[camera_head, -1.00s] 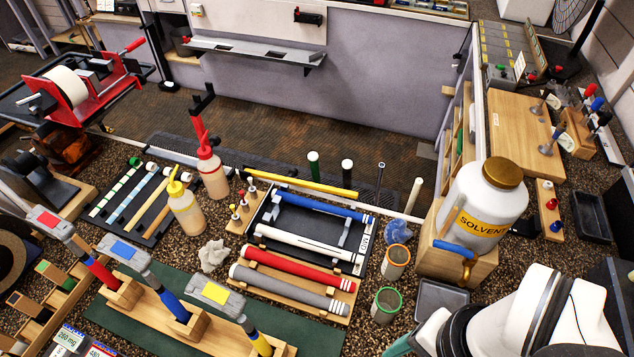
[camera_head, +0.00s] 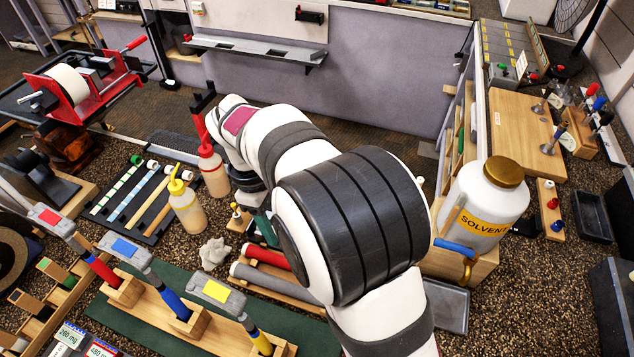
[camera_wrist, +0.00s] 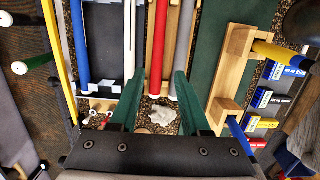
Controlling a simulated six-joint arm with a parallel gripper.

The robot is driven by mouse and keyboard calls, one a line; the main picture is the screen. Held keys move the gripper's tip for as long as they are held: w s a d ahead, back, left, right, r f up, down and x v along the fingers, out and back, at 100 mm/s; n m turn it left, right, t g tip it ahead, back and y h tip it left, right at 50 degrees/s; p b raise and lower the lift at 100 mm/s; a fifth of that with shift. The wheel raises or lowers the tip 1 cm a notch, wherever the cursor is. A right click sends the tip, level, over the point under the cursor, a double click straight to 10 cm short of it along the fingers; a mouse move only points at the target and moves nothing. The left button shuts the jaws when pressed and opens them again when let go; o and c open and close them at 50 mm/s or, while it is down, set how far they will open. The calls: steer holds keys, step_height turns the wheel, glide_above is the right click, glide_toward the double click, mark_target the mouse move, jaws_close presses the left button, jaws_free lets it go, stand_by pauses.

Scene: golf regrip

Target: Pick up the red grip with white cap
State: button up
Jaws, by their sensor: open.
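The red grip (camera_wrist: 158,48) lies lengthwise in the wrist view on a light wooden rack, its near end between the green fingers. In the head view only its left end (camera_head: 267,257) shows past my arm. In the head view a green finger (camera_head: 266,228) shows beneath my arm.
The grey grip (camera_wrist: 184,40) lies close right of the red one. The white grip (camera_wrist: 129,40) and blue grip (camera_wrist: 79,45) lie left. A crumpled rag (camera_head: 214,252), squeeze bottles (camera_head: 187,210) and a solvent jug (camera_head: 483,200) stand around the rack.

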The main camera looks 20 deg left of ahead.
steer(key=d+f, duration=0.1)
steer(key=f, duration=0.3)
steer(key=d+f, duration=0.1)
steer(key=f, duration=0.4)
steer(key=d+f, duration=0.1)
steer(key=f, duration=0.4)
steer(key=shift+w+d+f, duration=0.1)
steer(key=shift+w+f, duration=0.1)
steer(key=shift+f, duration=0.05)
jaws_close()
